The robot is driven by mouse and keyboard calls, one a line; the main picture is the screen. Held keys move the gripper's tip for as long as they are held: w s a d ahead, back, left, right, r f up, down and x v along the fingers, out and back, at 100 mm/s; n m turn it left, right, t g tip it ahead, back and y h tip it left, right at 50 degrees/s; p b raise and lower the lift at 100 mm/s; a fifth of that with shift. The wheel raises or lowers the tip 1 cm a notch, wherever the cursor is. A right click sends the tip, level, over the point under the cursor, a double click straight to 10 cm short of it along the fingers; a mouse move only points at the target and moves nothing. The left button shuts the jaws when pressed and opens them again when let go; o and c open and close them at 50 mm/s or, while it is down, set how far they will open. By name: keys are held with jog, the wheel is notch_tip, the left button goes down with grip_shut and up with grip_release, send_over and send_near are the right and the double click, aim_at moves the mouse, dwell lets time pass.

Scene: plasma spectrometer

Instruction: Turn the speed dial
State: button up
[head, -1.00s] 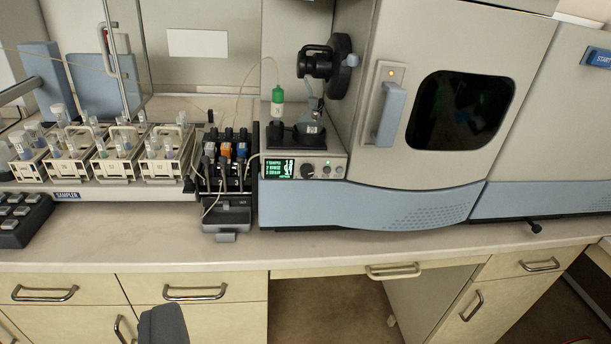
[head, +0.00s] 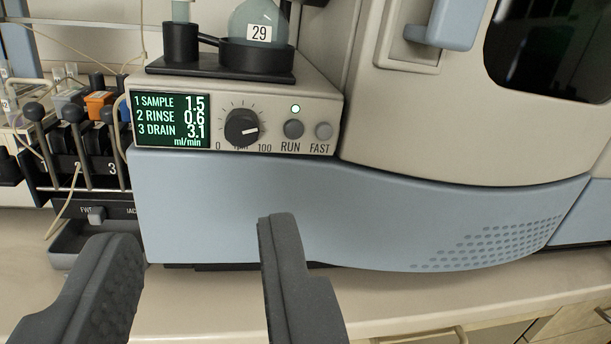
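The speed dial (head: 242,128) is a round dark knob with a pale pointer line on the front of a small grey control box (head: 325,106). A scale from 0 to 100 surrounds it, and the pointer faces right, toward the high end. A green display (head: 170,120) left of it reads sample 1.5, rinse 0.6, drain 3.1 ml/min. My gripper (head: 205,240) is open and empty. Its two dark fingers are wide apart, below the dial in the picture and not touching it.
RUN (head: 293,129) and FAST (head: 323,131) buttons sit right of the dial, with a lit green lamp above RUN. A flask marked 29 (head: 258,30) stands on top. The pump with levers (head: 75,150) is at the left. The blue panel (head: 370,205) curves below.

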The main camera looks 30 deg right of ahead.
aim_at(241, 134)
jog(key=shift+d+f+x, duration=0.25)
jog(key=shift+x, duration=2.1)
jog(key=shift+d+f+x, duration=0.2)
jog(key=shift+f+x, duration=0.05)
jog(key=shift+x, duration=2.1)
jog(key=shift+d+f+x, duration=0.25)
jog(key=shift+x, duration=2.1)
jog(key=shift+s, duration=0.2)
jog(key=shift+c, duration=0.3)
grip_shut()
jog(key=shift+b, duration=0.3)
